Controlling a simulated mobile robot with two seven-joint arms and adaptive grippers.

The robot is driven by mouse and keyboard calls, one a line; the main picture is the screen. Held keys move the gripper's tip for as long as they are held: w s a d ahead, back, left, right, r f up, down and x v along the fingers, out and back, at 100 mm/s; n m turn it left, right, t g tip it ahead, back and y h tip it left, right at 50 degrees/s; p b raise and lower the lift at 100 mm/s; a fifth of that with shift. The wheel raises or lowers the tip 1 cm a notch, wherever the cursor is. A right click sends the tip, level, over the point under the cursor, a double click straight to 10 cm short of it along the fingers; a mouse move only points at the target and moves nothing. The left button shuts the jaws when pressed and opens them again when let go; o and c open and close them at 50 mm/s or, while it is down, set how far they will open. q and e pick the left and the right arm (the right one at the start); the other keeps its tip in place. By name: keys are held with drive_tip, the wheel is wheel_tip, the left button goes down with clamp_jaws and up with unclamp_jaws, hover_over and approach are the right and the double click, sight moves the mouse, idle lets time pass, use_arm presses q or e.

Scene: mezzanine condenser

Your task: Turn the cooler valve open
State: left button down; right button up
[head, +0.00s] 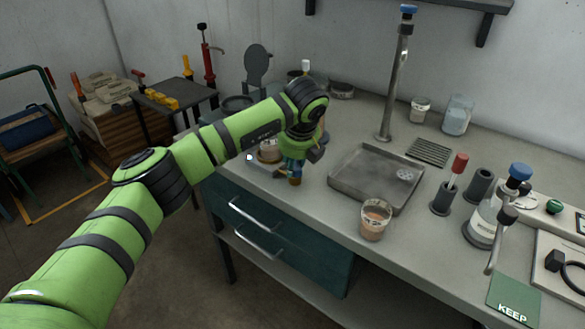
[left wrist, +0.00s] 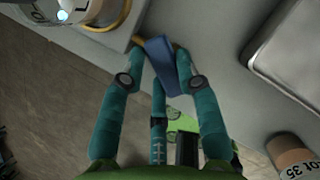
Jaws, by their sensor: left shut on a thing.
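My left gripper (head: 293,172) reaches down at the front edge of the bench, left of the shallow metal basin, in the head view. A small yellow-brown part shows at the handle's upper left end. I take this handle to be the cooler valve's lever. The valve body is mostly hidden by the fingers and the bench edge, so its setting cannot be told. My right gripper is in neither view.
The metal basin (head: 376,178) lies right of the gripper. A beaker of brownish contents (head: 375,219) stands near the bench's front edge. A heater-like base with a vessel (head: 269,151) is close left of the gripper. Drawers (head: 262,226) with bar handles lie below.

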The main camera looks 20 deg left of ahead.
use_arm(q)
drive_tip(key=shift+d+n+g+y+b, duration=0.1)
drive_tip(key=shift+n+g+y+b, duration=0.4)
drive_tip(key=shift+n, duration=0.8)
drive_tip(key=c, duration=0.9)
unclamp_jaws()
drive_tip(key=v, duration=1.2)
drive_tip(key=shift+s, duration=0.15)
